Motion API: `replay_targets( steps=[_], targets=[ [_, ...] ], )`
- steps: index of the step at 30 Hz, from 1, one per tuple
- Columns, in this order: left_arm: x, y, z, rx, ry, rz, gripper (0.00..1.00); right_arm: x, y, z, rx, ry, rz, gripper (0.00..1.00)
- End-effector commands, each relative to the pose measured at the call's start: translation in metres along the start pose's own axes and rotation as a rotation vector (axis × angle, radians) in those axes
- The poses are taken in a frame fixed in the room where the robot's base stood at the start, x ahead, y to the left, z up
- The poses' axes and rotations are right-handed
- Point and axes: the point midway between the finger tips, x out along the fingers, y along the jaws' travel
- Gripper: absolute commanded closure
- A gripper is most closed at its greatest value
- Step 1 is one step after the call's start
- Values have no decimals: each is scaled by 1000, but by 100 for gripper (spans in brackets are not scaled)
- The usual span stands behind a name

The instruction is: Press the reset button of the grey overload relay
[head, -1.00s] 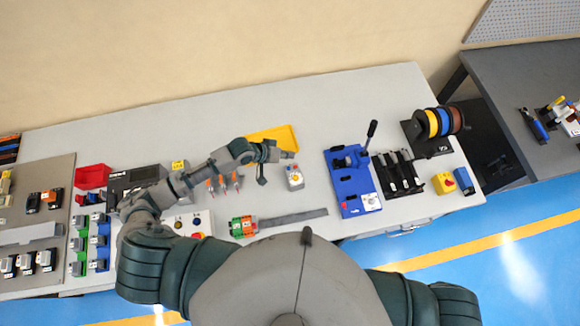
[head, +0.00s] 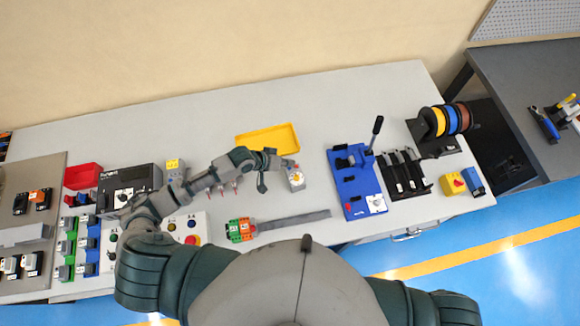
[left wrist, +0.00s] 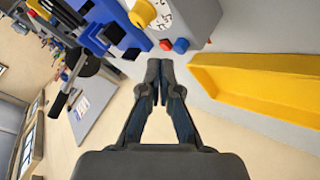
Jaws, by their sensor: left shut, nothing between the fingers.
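The grey overload relay (head: 297,182) stands on the table right of centre in the head view. In the left wrist view the relay (left wrist: 199,16) shows a yellow dial, a red button (left wrist: 181,45) and a blue button (left wrist: 166,44) side by side on its near edge. I cannot read which is marked reset. My left gripper (head: 291,163) is shut and empty, just beyond the relay on its wall side. In the left wrist view its fingertips (left wrist: 158,64) are together, a little below the two buttons, with a small apparent gap. My right gripper is out of view.
A yellow tray (head: 268,139) lies behind my left gripper. A blue lever bender (head: 352,184) stands right of the relay, with black racks (head: 404,172) beyond it. A grey bar (head: 293,220) lies in front. Bare table separates the relay from the bender.

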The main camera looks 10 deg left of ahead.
Motion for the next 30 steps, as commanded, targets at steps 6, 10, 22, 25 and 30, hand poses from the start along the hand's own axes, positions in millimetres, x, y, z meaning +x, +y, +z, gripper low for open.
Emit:
replay_targets(
  steps=[6, 10, 22, 25, 30],
  targets=[
    [0, 0, 0, 0, 0, 0, 100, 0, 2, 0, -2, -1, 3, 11],
    [0, 0, 0, 0, 0, 0, 100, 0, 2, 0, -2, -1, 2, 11],
    [0, 0, 0, 0, 0, 0, 100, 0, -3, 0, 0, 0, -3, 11],
    [0, 0, 0, 0, 0, 0, 100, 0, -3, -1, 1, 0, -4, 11],
    [0, 0, 0, 0, 0, 0, 100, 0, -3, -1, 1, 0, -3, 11]
  ],
)
